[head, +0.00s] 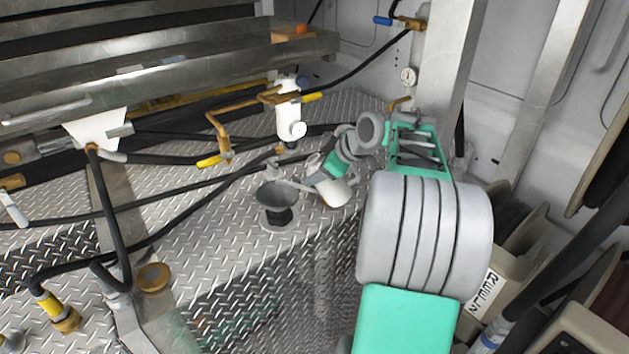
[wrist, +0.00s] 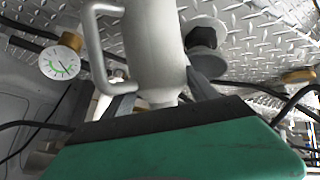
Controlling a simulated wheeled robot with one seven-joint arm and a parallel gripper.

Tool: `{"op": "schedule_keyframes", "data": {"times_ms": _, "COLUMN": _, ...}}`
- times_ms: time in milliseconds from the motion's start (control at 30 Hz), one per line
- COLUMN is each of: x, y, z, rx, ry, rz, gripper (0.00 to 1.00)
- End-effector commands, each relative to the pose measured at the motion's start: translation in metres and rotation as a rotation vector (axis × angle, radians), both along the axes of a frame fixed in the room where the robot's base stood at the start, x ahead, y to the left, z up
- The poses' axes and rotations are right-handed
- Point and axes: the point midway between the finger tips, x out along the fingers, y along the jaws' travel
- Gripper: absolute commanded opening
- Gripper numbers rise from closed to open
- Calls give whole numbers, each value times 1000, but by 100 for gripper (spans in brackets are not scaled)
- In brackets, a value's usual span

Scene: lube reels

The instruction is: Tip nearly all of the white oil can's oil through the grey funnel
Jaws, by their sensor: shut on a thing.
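The white oil can (head: 336,194) is in my gripper (head: 328,178), above the diamond-plate floor. It looks tilted, and its thin spout reaches left to the rim of the grey funnel (head: 277,195). I cannot tell whether the spout tip is over the bowl, and no oil stream shows. The funnel stands upright on a dark neck on the floor. In the wrist view, the can's pale body (wrist: 155,45) and loop handle fill the upper middle, with my gripper's fingers (wrist: 162,92) on either side. The funnel (wrist: 205,42) shows just right of the can; the spout is hidden there.
A white cylinder with yellow-handled valves (head: 289,112) stands behind the funnel. Black hoses cross the floor to the left. A brass cap (head: 153,278) lies front left. Reel housings (head: 508,262) stand at right. Floor in front of the funnel is clear.

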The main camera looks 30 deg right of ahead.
Motion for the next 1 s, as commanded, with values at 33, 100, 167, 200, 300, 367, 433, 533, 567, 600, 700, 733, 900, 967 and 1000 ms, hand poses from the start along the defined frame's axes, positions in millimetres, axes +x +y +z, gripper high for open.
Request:
{"op": "schedule_keyframes", "data": {"times_ms": 33, "x": -4, "y": 4, "z": -2, "rx": -19, "ry": 7, "rz": 2, "gripper": 3}}
{"op": "schedule_keyframes", "data": {"times_ms": 100, "x": -10, "y": 7, "z": -1, "rx": -36, "ry": 22, "rz": 2, "gripper": 3}}
{"op": "schedule_keyframes", "data": {"times_ms": 167, "x": -12, "y": 8, "z": 1, "rx": -45, "ry": 29, "rz": 1, "gripper": 3}}
{"op": "schedule_keyframes", "data": {"times_ms": 200, "x": -13, "y": 8, "z": 2, "rx": -47, "ry": 32, "rz": 1, "gripper": 3}}
{"op": "schedule_keyframes", "data": {"times_ms": 300, "x": -13, "y": 8, "z": 3, "rx": -47, "ry": 34, "rz": 0, "gripper": 3}}
{"op": "schedule_keyframes", "data": {"times_ms": 367, "x": -13, "y": 8, "z": 3, "rx": -47, "ry": 33, "rz": 0, "gripper": 3}}
{"op": "schedule_keyframes", "data": {"times_ms": 433, "x": -13, "y": 8, "z": 3, "rx": -47, "ry": 33, "rz": 0, "gripper": 3}}
{"op": "schedule_keyframes", "data": {"times_ms": 533, "x": -8, "y": 6, "z": 4, "rx": -46, "ry": 34, "rz": 1, "gripper": 3}}
{"op": "schedule_keyframes", "data": {"times_ms": 567, "x": -5, "y": 5, "z": 3, "rx": -45, "ry": 34, "rz": 0, "gripper": 3}}
{"op": "schedule_keyframes", "data": {"times_ms": 600, "x": -2, "y": 3, "z": 4, "rx": -46, "ry": 33, "rz": 1, "gripper": 3}}
{"op": "schedule_keyframes", "data": {"times_ms": 700, "x": 7, "y": -1, "z": 4, "rx": -45, "ry": 33, "rz": 1, "gripper": 3}}
{"op": "schedule_keyframes", "data": {"times_ms": 733, "x": 9, "y": -2, "z": 4, "rx": -45, "ry": 33, "rz": 1, "gripper": 3}}
{"op": "schedule_keyframes", "data": {"times_ms": 900, "x": 16, "y": -5, "z": 3, "rx": -46, "ry": 33, "rz": 1, "gripper": 3}}
{"op": "schedule_keyframes", "data": {"times_ms": 967, "x": 16, "y": -5, "z": 3, "rx": -46, "ry": 33, "rz": 1, "gripper": 3}}
{"op": "schedule_keyframes", "data": {"times_ms": 1000, "x": 16, "y": -5, "z": 3, "rx": -46, "ry": 33, "rz": 1, "gripper": 3}}
